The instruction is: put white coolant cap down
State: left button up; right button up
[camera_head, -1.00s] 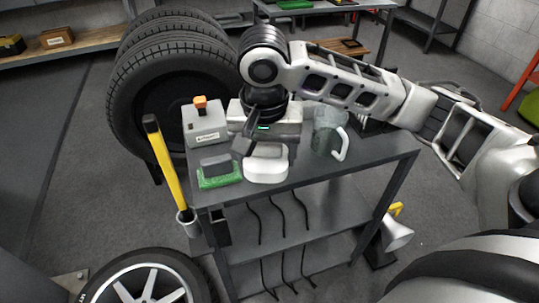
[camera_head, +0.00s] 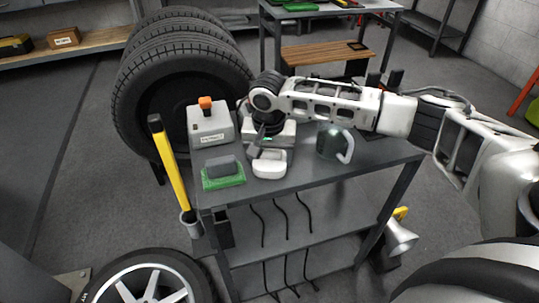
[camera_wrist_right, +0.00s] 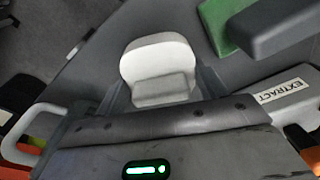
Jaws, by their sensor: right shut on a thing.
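The white coolant cap (camera_head: 269,165) is at the front part of the grey cart top (camera_head: 330,176), between the jaws of my right gripper (camera_head: 269,158). The right gripper reaches down over it and is shut on it. In the right wrist view the white cap (camera_wrist_right: 158,62) shows between the two fingers of the gripper (camera_wrist_right: 160,92). The cap looks to be at or very near the cart surface; I cannot tell if it touches. My left gripper is not in view.
A grey sponge on a green pad (camera_head: 222,175) lies left of the cap. Behind it stands a grey box with an orange top (camera_head: 208,124). A yellow-handled tool (camera_head: 169,165) stands at the cart's left edge. Tyres (camera_head: 180,80) stand behind.

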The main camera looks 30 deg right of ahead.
aim_at(268, 163)
jog(key=shift+f, duration=0.15)
jog(key=o, duration=1)
jog(key=r, duration=0.8)
jog(key=s+a+r, duration=0.1)
jog(key=r, duration=0.3)
jog(key=shift+r, duration=0.1)
